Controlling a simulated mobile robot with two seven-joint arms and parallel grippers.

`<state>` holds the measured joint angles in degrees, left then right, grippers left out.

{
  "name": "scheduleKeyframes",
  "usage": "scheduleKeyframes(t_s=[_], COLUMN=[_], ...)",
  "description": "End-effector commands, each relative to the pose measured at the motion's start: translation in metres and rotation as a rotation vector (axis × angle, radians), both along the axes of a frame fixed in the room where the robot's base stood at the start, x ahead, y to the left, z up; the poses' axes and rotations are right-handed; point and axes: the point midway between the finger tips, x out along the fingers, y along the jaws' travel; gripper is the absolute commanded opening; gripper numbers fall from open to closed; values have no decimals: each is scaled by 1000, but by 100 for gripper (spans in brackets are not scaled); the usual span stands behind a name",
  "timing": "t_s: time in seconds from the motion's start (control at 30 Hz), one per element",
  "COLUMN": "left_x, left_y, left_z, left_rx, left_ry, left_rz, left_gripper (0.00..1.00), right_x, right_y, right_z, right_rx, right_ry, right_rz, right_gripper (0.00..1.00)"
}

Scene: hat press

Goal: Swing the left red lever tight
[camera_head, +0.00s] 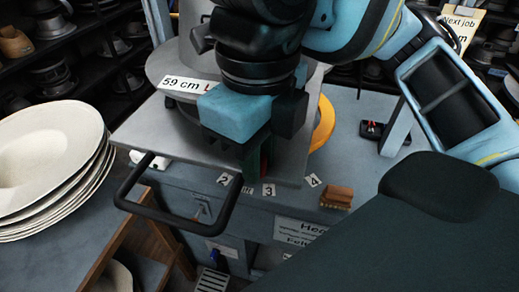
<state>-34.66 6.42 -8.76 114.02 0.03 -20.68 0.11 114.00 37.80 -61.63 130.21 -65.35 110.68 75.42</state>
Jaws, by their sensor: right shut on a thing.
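My right gripper (258,165) comes down from the top over the front of the press's grey plate (150,130). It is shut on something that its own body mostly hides. A grey metal hat block with a "59 cm" label (186,84) stands on the plate, just left of the gripper, partly hidden by my arm. My left gripper is not in view.
A black bar handle (226,210) sticks out in front of the plate. A stack of pale hats (50,170) is at the left. A wooden brush (336,197) lies at the bench front. An orange-yellow ring (323,125) sits right of the gripper. Shelves of blocks stand behind.

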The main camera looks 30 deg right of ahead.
Motion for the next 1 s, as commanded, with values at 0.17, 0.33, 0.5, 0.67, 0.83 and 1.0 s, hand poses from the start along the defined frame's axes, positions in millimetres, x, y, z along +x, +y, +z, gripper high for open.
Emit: scheduleKeyframes(t_s=[0.17,0.33,0.5,0.67,0.83,1.0], left_x=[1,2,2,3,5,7], left_y=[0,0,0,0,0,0], left_z=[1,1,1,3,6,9], left_rx=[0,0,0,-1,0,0], left_ry=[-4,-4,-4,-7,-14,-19], left_rz=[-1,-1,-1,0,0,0], left_gripper=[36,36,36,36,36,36], right_x=[0,0,0,0,0,0], right_y=[0,0,0,1,1,0], right_z=[0,0,1,12,39,64], right_rx=[2,2,0,2,3,1], right_ry=[-1,-1,-1,-3,-5,-6], right_rz=[-1,0,0,0,0,-1], right_gripper=[30,40,40,40,40,40])
